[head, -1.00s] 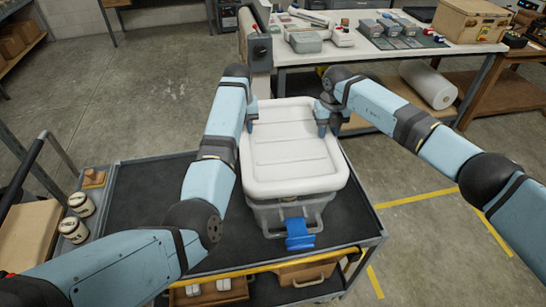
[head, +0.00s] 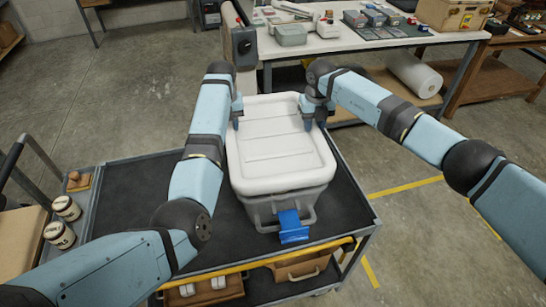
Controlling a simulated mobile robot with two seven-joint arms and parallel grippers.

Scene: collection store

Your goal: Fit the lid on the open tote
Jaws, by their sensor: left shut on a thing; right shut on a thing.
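The white lid (head: 280,150) lies over the grey tote (head: 265,210), covering its opening from view. The tote stands on the dark top of a cart, with a blue latch (head: 292,227) hanging at its near side. My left gripper (head: 237,114) is shut on the left edge of the lid near its far end. My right gripper (head: 313,115) is shut on the right edge near its far end. I cannot tell whether the lid's rim is seated on the tote all round; the far side is hidden.
The cart top (head: 135,200) is clear left of the tote. Two jars (head: 62,222) and a small wooden block (head: 78,180) sit at its left edge. A workbench (head: 350,45) with boxes and tools stands behind. Drawers or boxes lie on the cart's lower shelf.

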